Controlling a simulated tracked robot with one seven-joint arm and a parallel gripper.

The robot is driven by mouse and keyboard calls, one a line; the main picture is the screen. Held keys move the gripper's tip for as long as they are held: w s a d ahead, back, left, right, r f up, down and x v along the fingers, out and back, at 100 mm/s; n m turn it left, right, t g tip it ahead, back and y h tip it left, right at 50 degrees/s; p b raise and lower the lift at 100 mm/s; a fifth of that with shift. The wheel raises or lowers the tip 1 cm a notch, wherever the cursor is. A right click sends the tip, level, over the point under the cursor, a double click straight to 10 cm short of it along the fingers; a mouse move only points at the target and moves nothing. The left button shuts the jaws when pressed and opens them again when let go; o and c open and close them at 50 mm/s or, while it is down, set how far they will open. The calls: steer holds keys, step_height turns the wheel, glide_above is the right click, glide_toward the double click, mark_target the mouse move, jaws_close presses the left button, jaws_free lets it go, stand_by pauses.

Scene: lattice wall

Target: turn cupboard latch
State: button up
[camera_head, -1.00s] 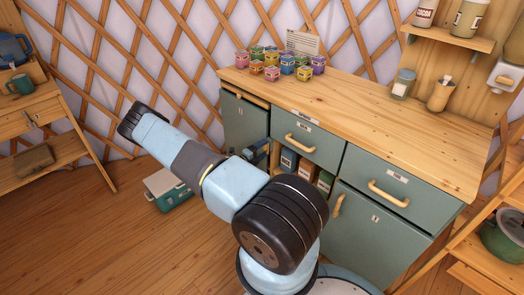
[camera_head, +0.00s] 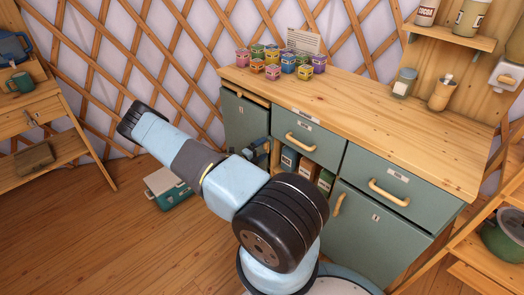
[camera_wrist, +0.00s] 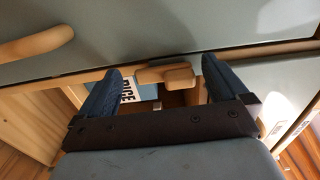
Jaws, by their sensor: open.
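The cupboard (camera_head: 395,235) is a grey-green cabinet with a wooden top, drawers and doors. A small wooden latch (camera_wrist: 168,75) shows in the wrist view at the edge below a grey-green panel. My gripper (camera_wrist: 160,78) is open, with one dark blue finger on each side of the latch and a visible gap to each. I cannot tell the depth between the fingertips and the latch. In the head view my arm covers most of my gripper (camera_head: 261,149), which is near the open shelf, and the latch cannot be made out.
Boxes stand in the open shelf, one labelled RICE (camera_wrist: 146,92) behind the latch. A drawer handle (camera_wrist: 38,43) juts out at upper left in the wrist view. Several colourful tins (camera_head: 272,72) stand on the cupboard top. A green-and-white case (camera_head: 168,188) sits on the floor at left.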

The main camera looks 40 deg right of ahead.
steer(key=s+a, duration=0.1)
steer(key=a, duration=1.2)
steer(key=shift+a, duration=0.25)
steer(key=s+a+r+m+g+y, duration=0.2)
steer(key=a+r+m+y, duration=0.15)
steer(key=r+m, duration=0.6)
steer(key=s+a+r+m+g+y, duration=0.1)
steer(key=a+r+m+y, duration=0.4)
steer(key=r, duration=0.8)
steer(key=s+a+r+m+g+y, duration=0.2)
steer(key=a+r+m, duration=0.1)
steer(key=r+m, duration=0.7)
steer(key=s+a+r+m+t+y, duration=0.3)
steer(key=s+a+r+m, duration=0.3)
steer(key=s+r, duration=0.4)
steer(key=s+a+r+m+t+y, duration=0.4)
steer(key=s+a+r+m+t, duration=0.2)
steer(key=s+r, duration=0.4)
step_height(320, 180, up, 4)
steer(key=shift+s+a+f, duration=0.2)
steer(key=shift+s+a, duration=0.2)
steer(key=shift+a, duration=0.05)
